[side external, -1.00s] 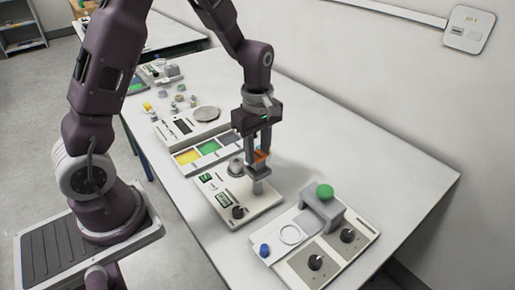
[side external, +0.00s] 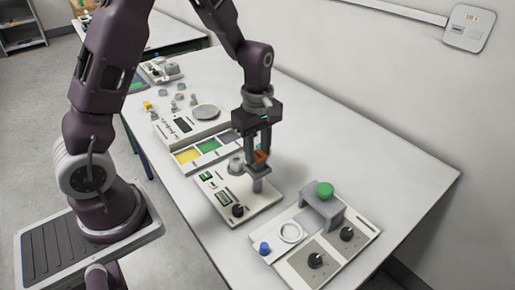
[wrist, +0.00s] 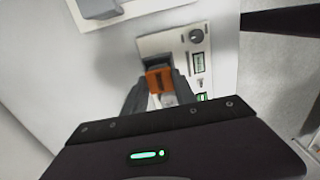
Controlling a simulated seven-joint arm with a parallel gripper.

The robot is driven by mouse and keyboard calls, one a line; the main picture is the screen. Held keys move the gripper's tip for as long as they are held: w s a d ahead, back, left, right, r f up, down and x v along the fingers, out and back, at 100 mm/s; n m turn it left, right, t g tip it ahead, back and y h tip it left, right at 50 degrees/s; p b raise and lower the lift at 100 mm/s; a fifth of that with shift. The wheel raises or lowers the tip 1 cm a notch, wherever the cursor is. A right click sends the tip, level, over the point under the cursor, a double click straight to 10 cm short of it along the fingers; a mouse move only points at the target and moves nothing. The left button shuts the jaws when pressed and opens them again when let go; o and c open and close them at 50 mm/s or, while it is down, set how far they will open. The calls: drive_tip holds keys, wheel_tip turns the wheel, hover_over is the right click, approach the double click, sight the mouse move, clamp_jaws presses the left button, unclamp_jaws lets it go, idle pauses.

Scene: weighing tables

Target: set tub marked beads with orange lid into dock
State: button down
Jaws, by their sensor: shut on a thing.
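An orange-lidded tub (side external: 260,156) is between the fingers of my gripper (side external: 259,163), which is shut on it. The orange lid (wrist: 159,79) also shows between the fingers in the wrist view. The fingers hide much of the tub, and I cannot read any marking on it. My gripper points down over the far right part of a pale device with green displays (side external: 223,199). I cannot tell for certain which part is the dock.
A panel (side external: 275,262) with a white ring (side external: 291,233), a blue knob (side external: 264,248), black knobs and a green button (side external: 324,190) on a grey bracket lies at the front right. Behind are a coloured tray (side external: 208,147), a scale (side external: 206,112) and several small items. The right tabletop is clear.

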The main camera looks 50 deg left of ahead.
drive_tip(key=shift+f, duration=0.55)
drive_tip(key=c, duration=0.9)
unclamp_jaws()
drive_tip(key=shift+r, duration=0.1)
wheel_tip(320, 180, up, 7)
drive_tip(key=shift+r, duration=0.1)
drive_tip(key=s+d+r+m+t, duration=0.1)
drive_tip(key=s+r+m+t, duration=0.1)
drive_tip(key=s+r+m, duration=0.2)
drive_tip(key=s+d+r+m+t, duration=0.1)
drive_tip(key=s+r+m, duration=0.3)
drive_tip(key=s+m, duration=0.4)
drive_tip(key=s+d+r+m+t, duration=0.2)
drive_tip(key=s+r+m, duration=0.2)
drive_tip(key=s+m, duration=0.2)
drive_tip(key=shift+s+d+r+t, duration=0.15)
drive_tip(key=shift+s+r, duration=0.05)
drive_tip(key=shift+s, duration=0.3)
drive_tip(key=shift+s+d+r+t, duration=0.15)
drive_tip(key=shift+s, duration=0.3)
